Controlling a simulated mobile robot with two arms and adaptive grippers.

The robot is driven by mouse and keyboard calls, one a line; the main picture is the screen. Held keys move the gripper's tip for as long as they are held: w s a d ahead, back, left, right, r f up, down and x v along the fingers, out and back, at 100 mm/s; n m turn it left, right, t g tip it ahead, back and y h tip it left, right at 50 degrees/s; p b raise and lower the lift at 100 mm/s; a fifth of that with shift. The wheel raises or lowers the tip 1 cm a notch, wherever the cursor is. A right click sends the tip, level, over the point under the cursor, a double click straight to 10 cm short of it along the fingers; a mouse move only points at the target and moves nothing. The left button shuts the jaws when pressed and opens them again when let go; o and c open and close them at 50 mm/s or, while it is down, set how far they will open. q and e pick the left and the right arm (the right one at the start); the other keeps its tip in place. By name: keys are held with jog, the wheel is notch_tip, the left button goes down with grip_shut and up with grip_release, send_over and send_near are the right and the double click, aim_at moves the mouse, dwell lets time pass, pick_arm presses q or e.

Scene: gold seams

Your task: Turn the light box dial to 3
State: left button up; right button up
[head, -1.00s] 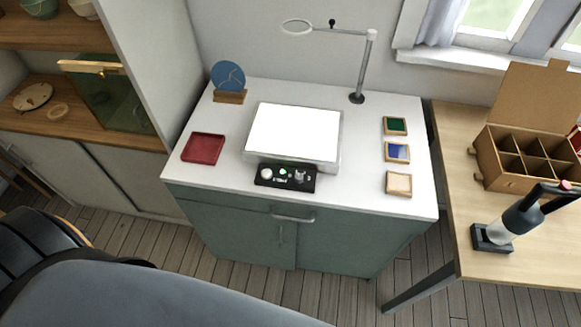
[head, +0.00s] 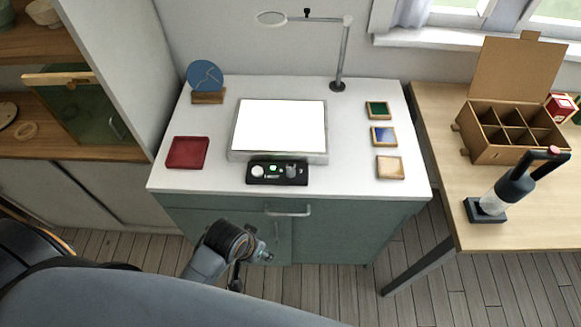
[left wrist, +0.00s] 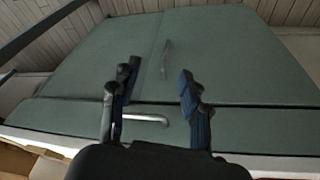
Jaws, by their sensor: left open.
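The light box (head: 235,155) lies on the white cabinet top with its panel lit bright white. Its black control strip (head: 277,182) is along the front edge, with a pale round knob (head: 258,171), a small green light (head: 273,168) and a grey dial (head: 291,171). The dial's setting is too small to read. My left gripper (head: 262,252) is low in front of the green cabinet, below and apart from the control strip. In the left wrist view its fingers (left wrist: 158,92) are spread and empty, facing the cabinet front. My right gripper is not seen.
A red tray (head: 187,153) is left of the light box, and a blue disc (head: 204,77) stands behind it. Several small framed tiles (head: 390,167) lie on the right. A magnifier lamp (head: 338,86) stands at the back. Cabinet handles (head: 288,212) stick out in front.

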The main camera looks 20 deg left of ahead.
pick_arm(q)
jog(key=w+d+r+h, duration=0.1)
jog(key=w+d+r, duration=0.3)
jog(key=r, duration=0.3)
jog(key=n+g+y, duration=0.2)
jog(key=n+g, duration=0.1)
jog(key=n, duration=0.3)
send_near(291, 170)
notch_tip(291, 170, down, 9)
jog(key=shift+s+r+p, duration=0.1)
jog(key=shift+r+p, duration=0.1)
jog(key=shift+p, duration=0.2)
jog(key=shift+c, duration=0.2)
grip_shut()
